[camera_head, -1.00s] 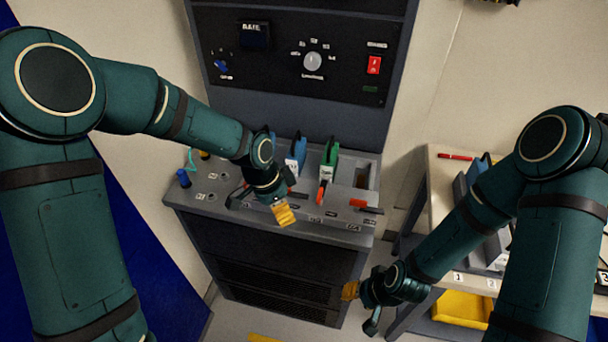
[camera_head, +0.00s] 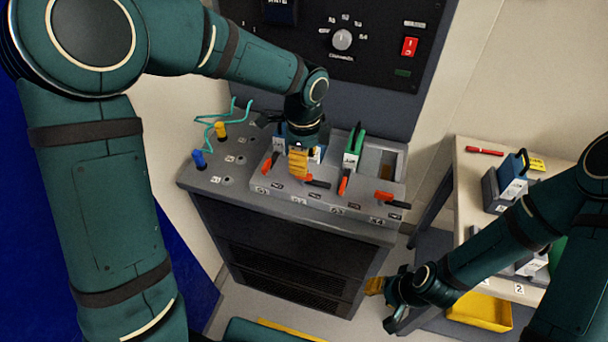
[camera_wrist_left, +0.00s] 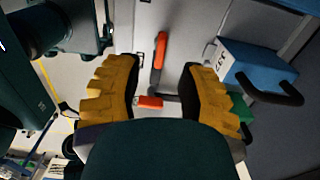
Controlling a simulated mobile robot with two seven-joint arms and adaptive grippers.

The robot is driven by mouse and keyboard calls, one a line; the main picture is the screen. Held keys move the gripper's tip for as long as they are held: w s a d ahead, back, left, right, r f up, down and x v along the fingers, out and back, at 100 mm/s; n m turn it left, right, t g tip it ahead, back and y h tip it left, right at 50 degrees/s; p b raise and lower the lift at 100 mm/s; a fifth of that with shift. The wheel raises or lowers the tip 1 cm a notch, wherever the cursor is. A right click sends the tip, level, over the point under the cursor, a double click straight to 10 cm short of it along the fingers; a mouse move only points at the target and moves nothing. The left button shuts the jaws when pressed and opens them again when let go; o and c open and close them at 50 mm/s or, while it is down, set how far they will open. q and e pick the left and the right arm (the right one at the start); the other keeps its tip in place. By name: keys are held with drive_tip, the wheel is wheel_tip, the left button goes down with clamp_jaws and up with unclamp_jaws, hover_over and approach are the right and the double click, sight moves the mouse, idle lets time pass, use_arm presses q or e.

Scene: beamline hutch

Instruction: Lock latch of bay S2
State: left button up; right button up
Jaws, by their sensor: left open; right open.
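The bay rack (camera_head: 225,180) has a front row of orange-and-black latches. The S2 latch (camera_head: 317,183) lies sideways, its black end pointing right. In the left wrist view an orange latch bar (camera_wrist_left: 160,50) shows beyond and between my fingers, with a second orange latch end (camera_wrist_left: 150,101) lower down. My left gripper (camera_head: 299,164), with yellow fingers, is open just above and behind the S2 latch, holding nothing. It partly hides the blue module (camera_wrist_left: 262,68) of that area. My right gripper (camera_head: 374,286) is open and empty, low, right of the rack.
A green module (camera_head: 354,143) stands in S3; its latch (camera_head: 343,184) points toward it. The S4 latch (camera_head: 390,199) lies sideways before an empty slot. Blue and yellow plugs (camera_head: 199,160) stand at left. A side table (camera_head: 470,175) holds another module and a red pen.

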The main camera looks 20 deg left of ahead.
sight(313, 181)
use_arm(q)
wheel_tip(313, 181, down, 5)
drive_tip(key=shift+f+b, duration=0.1)
drive_tip(key=shift+b, duration=0.3)
clamp_jaws()
